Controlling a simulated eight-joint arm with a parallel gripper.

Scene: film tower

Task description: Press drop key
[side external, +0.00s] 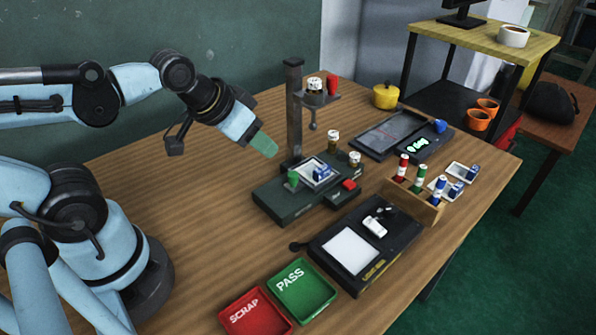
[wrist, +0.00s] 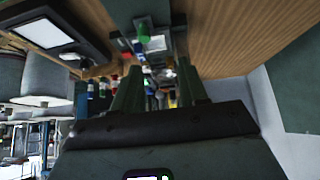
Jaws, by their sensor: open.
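The film tower has a dark green base (side external: 283,206) and an upright post (side external: 294,115). A red key (side external: 349,184) sits at the right end of the base; whether it is the drop key I cannot read. A green knob (side external: 293,178) stands on the base, left of a white tray (side external: 312,178) with a blue-and-white item. A shelf on the post carries a small canister (side external: 315,84) and a red piece (side external: 332,82). My gripper (side external: 264,146) is open and empty, in the air left of the post, apart from the tower. Its fingers also show in the wrist view (wrist: 156,75).
A light box (side external: 349,251), a red SCRAP tray (side external: 240,325) and a green PASS tray (side external: 286,313) lie in front. A wooden rack (side external: 428,212) of coloured tubes, a scale (side external: 417,143) and a yellow pot (side external: 385,96) stand to the right. The table's left side is clear.

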